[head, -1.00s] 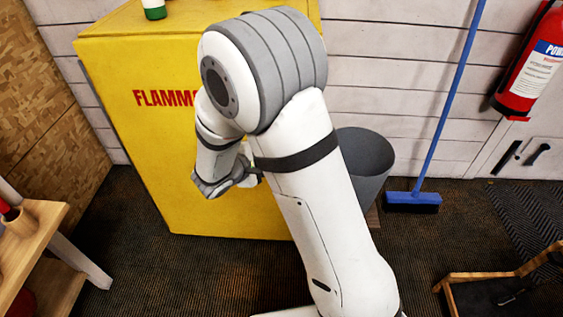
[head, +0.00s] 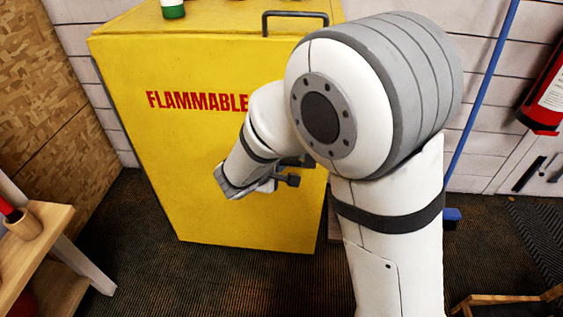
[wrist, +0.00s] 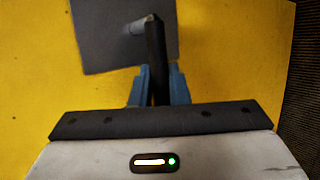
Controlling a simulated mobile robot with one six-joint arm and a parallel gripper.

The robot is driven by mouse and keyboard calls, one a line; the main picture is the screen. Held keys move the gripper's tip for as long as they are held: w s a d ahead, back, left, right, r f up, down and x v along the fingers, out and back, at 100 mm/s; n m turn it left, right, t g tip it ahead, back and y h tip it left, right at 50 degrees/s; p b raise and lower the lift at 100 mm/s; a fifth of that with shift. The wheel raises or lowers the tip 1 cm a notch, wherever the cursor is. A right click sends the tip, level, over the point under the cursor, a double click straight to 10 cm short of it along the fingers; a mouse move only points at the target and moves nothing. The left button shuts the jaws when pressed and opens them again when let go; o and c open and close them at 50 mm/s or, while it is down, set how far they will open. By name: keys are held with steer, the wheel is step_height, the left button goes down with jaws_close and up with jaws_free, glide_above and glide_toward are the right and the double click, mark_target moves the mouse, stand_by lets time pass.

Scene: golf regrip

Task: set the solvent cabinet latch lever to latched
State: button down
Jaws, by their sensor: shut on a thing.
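The solvent cabinet (head: 190,190) is yellow with red "FLAMMABLE" lettering and stands ahead of me in the head view. In the wrist view its latch lever (wrist: 154,45) is a dark bar in front of a grey plate (wrist: 100,35) on the yellow face. A short grey pin shows beside the lever's far end. My gripper (wrist: 158,74) is shut on the lever, with a blue finger on each side of it. In the head view my arm hides part of the cabinet front, and the lever's angle is hard to tell there.
A dark handle (head: 295,15) and a green-and-white container (head: 173,9) are on the cabinet top. A wooden bench (head: 45,235) stands at the left. A blue broom handle (head: 485,85) and a red extinguisher (head: 550,95) are at the right.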

steer(key=c, duration=1.6)
jaws_free()
steer(key=shift+s+r, duration=0.15)
steer(key=shift+r, duration=0.05)
steer(key=shift+o, duration=1)
steer(key=shift+a, duration=0.1)
steer(key=shift+s+a+r, duration=0.1)
steer(key=shift+s+r, duration=0.05)
steer(key=shift+s, duration=0.05)
steer(key=p+v, duration=0.2)
steer(key=v, duration=0.5)
steer(key=shift+s, duration=0.1)
